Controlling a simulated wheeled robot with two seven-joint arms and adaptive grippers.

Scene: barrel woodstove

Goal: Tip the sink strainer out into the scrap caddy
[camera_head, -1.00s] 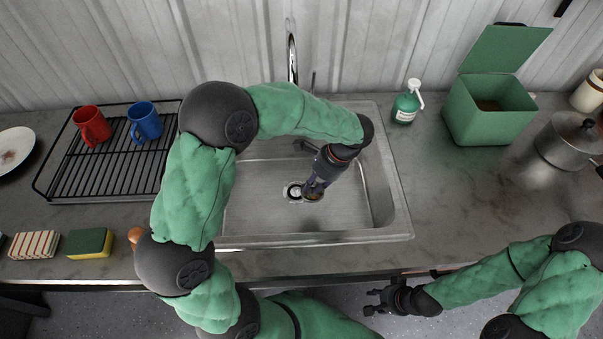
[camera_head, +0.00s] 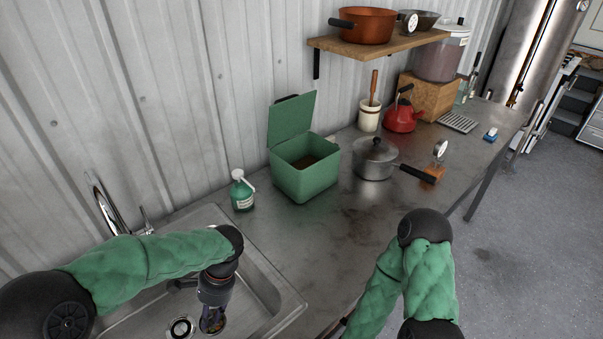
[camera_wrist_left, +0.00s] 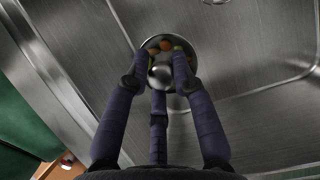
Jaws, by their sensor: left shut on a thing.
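The sink strainer (camera_wrist_left: 152,43) is a round metal cup with orange and green scraps in it and a rounded knob in its middle. My left gripper (camera_head: 212,318) is shut on it, with its fingers around the knob in the left wrist view (camera_wrist_left: 160,76). My right gripper is out of view.
A green soap bottle (camera_head: 242,192) stands between sink and caddy. A grey pot (camera_head: 374,160) with a long handle sits right of the caddy. A red kettle (camera_head: 402,117) and a utensil crock (camera_head: 369,116) are farther back. The counter before the caddy is clear.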

